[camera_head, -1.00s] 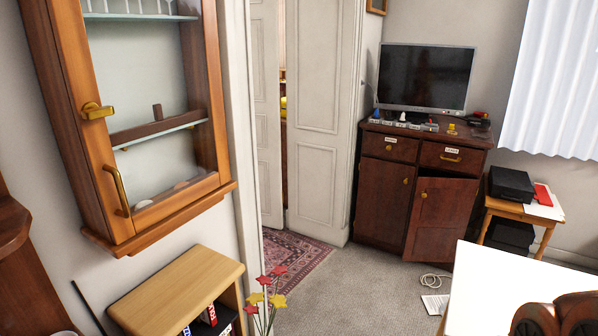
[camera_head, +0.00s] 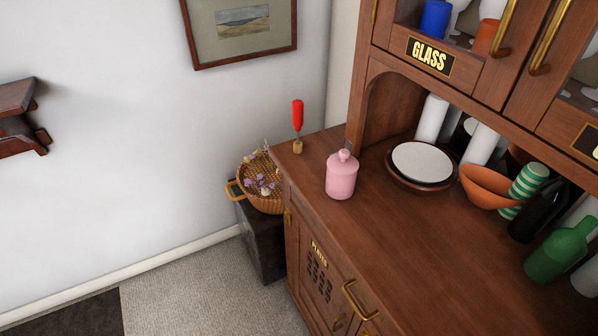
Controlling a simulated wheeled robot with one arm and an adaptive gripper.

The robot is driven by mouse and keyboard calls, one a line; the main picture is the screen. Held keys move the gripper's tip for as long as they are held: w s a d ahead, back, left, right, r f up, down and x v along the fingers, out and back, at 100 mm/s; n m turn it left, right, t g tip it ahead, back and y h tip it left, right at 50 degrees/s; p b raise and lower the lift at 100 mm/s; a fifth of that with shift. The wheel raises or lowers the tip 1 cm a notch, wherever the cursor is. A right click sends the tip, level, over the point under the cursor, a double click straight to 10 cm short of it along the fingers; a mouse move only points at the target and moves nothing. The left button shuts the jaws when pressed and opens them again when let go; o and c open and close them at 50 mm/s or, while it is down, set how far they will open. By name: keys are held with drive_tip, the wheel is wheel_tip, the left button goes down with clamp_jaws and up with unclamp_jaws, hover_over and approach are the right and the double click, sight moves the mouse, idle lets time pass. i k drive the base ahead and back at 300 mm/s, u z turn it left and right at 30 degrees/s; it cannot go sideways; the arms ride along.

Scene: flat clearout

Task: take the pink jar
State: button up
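The pink jar (camera_head: 341,178) stands upright with its lid on, near the left end of the wooden sideboard top (camera_head: 395,240). A dark round tray with a white plate (camera_head: 422,163) is to its right, a little apart. A red-handled tool (camera_head: 298,122) stands upright on a small wooden base behind and left of the jar. My gripper is not in view.
An orange bowl (camera_head: 486,187), a green striped cup (camera_head: 527,186) and a green bottle (camera_head: 562,250) stand further right. The upper cabinet labelled GLASS (camera_head: 429,56) overhangs the back. A flower basket (camera_head: 261,184) sits left of the sideboard. The sideboard's front top is clear.

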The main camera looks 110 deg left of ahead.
sight(338, 188)
drive_tip(key=u, duration=4)
drive_tip(key=k, duration=0.65)
drive_tip(key=u, duration=0.6)
drive_tip(key=i, duration=1.1)
drive_tip(key=z, duration=0.85)
drive_tip(key=i, duration=0.45)
drive_tip(key=z, duration=0.05)
